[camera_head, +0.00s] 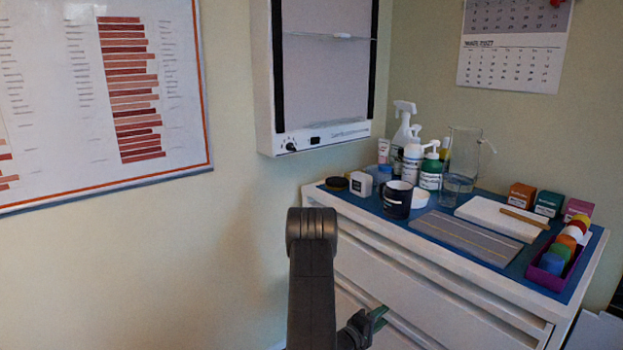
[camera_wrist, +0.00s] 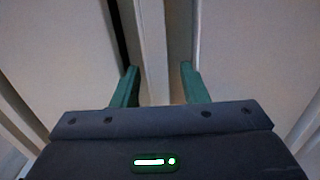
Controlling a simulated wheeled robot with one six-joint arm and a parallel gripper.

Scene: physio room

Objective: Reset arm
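My gripper (camera_head: 376,318) is low in front of the white drawer cabinet (camera_head: 455,290) in the head view, partly hidden behind my dark arm. In the wrist view, my gripper (camera_wrist: 159,86) shows two green fingers standing well apart. Nothing is held between them. Behind the fingers are pale drawer fronts with a vertical ledge (camera_wrist: 150,40) and a dark gap. I cannot tell whether a finger touches the cabinet.
The cabinet's blue top holds a dark mug (camera_head: 397,200), a spray bottle (camera_head: 404,125), a clear pitcher (camera_head: 463,155), a grey mat (camera_head: 466,238) and a purple tray (camera_head: 547,279) of coloured items. A lightbox (camera_head: 320,70) hangs above. The left wall's lower part is clear.

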